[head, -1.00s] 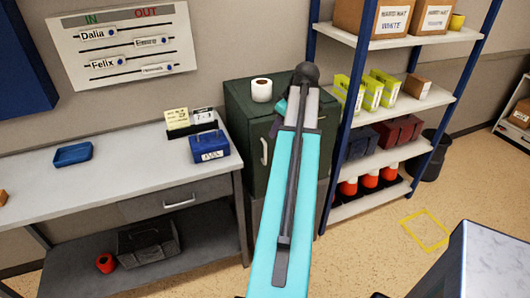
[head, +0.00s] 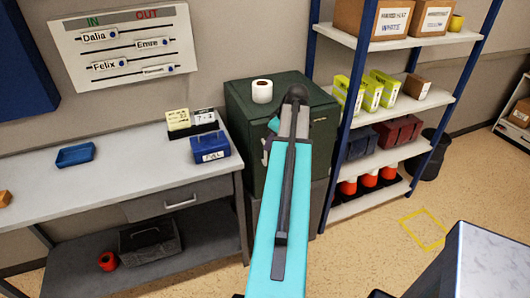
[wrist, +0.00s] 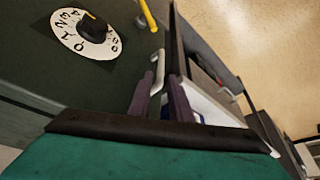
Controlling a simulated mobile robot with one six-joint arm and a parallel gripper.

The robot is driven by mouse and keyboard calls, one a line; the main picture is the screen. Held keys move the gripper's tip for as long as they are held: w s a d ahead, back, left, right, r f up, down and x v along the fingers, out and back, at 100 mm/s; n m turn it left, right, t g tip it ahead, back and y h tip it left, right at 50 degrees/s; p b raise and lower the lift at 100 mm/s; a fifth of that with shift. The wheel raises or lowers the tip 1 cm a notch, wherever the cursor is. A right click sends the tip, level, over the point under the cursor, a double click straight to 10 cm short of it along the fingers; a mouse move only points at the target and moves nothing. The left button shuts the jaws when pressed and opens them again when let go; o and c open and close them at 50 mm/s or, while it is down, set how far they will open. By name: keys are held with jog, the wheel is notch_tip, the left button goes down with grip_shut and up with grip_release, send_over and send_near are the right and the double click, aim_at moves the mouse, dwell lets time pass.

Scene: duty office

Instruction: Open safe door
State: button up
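The dark green safe (head: 245,105) stands between the desk and the shelving, and its door looks shut. In the wrist view the door face (wrist: 85,85) fills the left side, with a black knob on a white numbered dial (wrist: 88,32) and a pale bar handle (wrist: 158,62). The handle's edge also shows in the head view (head: 265,157), beside my arm. My gripper (wrist: 160,82) is open, its two dark fingers apart at the handle's near end. I cannot tell whether they touch it. In the head view my arm hides the fingers and most of the door.
The desk (head: 110,185) is close on the left, and the blue-posted shelving (head: 400,102) is close on the right. A yellow bar (wrist: 148,16) shows above the handle in the wrist view.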

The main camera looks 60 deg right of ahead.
jog(key=p, duration=0.2)
send_over(266, 163)
jog(key=shift+w+d+f, duration=0.15)
jog(key=shift+w+f, duration=0.05)
jog(key=shift+f, duration=1.35)
jog(key=shift+w+d+f, duration=0.1)
jog(key=shift+w+f, duration=0.05)
jog(key=shift+f, duration=1.35)
jog(key=shift+c, duration=0.5)
grip_shut()
jog(key=shift+a, duration=0.15)
jog(key=shift+s, duration=0.15)
